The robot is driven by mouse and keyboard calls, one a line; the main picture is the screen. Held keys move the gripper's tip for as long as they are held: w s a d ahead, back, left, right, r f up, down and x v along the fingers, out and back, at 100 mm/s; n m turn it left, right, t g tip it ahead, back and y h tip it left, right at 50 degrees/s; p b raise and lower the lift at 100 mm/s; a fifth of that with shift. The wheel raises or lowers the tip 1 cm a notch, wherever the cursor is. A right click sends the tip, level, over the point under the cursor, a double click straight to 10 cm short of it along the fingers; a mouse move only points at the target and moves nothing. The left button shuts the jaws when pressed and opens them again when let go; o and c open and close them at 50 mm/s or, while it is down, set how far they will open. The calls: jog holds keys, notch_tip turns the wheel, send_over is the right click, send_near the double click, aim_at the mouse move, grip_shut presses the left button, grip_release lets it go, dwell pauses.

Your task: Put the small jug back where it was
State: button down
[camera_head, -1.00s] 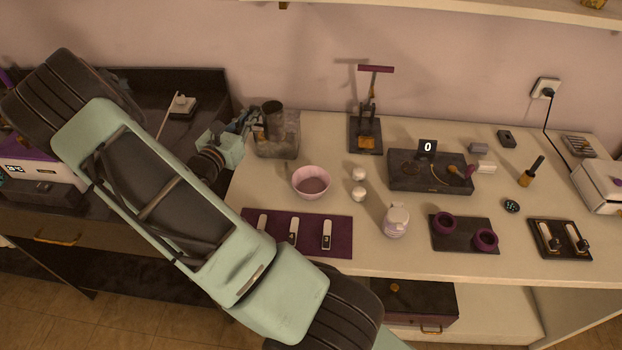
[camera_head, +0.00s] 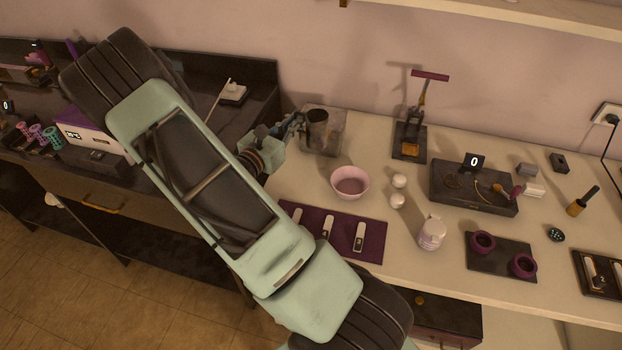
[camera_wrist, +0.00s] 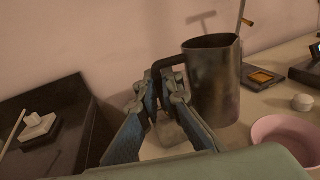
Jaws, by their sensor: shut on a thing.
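The small jug (camera_wrist: 212,82) is a dark metal pitcher with a black handle. It stands upright in the wrist view. My gripper (camera_wrist: 165,95) is shut on the handle side, with the jug's body just right of the fingers. In the head view the jug (camera_head: 318,118) is at the back left end of the pale counter, and my gripper (camera_head: 296,124) reaches it from the left. Whether its base touches the surface is unclear.
A grey blocky shape (camera_head: 334,142) shows around the jug. A press-like stand (camera_head: 410,140) stands further right. A dark counter (camera_head: 225,118) with a white item (camera_head: 232,92) adjoins left.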

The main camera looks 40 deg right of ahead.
jog(key=s+a+n+t+y+b, duration=0.1)
jog(key=s+a+t+b, duration=0.1)
jog(key=s+a+b, duration=0.5)
jog(key=s+a, duration=0.3)
jog(key=a, duration=0.1)
jog(key=shift+s+f+n, duration=0.15)
jog(key=shift+f+n, duration=0.05)
jog(key=shift+n, duration=0.2)
jog(key=shift+d+b, duration=0.1)
jog(key=shift+b, duration=0.55)
